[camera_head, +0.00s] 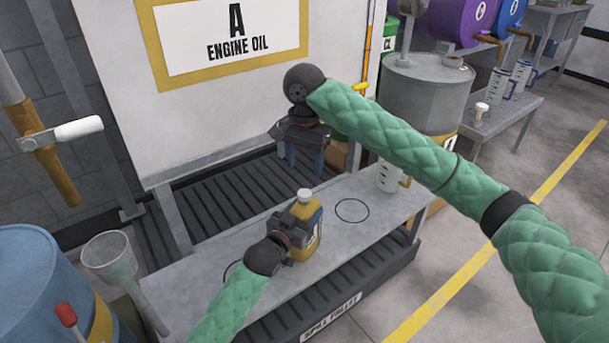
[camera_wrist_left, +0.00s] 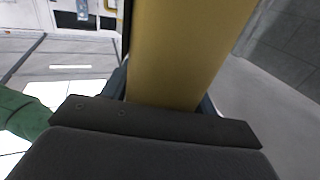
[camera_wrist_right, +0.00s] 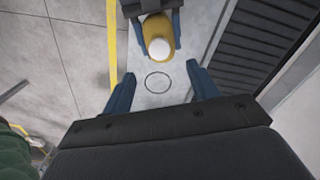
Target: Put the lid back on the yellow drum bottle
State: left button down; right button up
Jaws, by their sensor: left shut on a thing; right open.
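The yellow drum bottle (camera_head: 312,240) stands upright on the grey bench, with a white lid-like piece (camera_head: 305,195) at its top. I cannot tell whether this piece is seated or loose. My left gripper (camera_head: 294,232) is shut around the bottle's body; in the left wrist view the yellow side (camera_wrist_left: 180,50) fills the space between the fingers. My right gripper (camera_head: 305,160) is open and empty, above the bench's back edge. In the right wrist view its fingers (camera_wrist_right: 160,85) are spread, with the white top (camera_wrist_right: 158,48) beyond them.
The bench (camera_head: 375,225) has a drawn black circle (camera_head: 352,210) right of the bottle and a clear measuring jug (camera_head: 388,177). A grey drum (camera_head: 425,95) stands behind. A blue drum (camera_head: 45,275) and funnel (camera_head: 108,255) stand at left. A small white-topped object (camera_head: 481,110) sits on the right bench.

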jog(key=shift+r, duration=1.9)
pick_arm(q)
jog(key=shift+c, duration=1.8)
grip_release()
jog(key=p+v, duration=0.1)
jog(key=v, duration=0.7)
pick_arm(e)
jog(key=shift+r, duration=0.6)
pick_arm(q)
jog(key=shift+w+d, duration=0.1)
pick_arm(e)
jog(key=shift+n, duration=0.3)
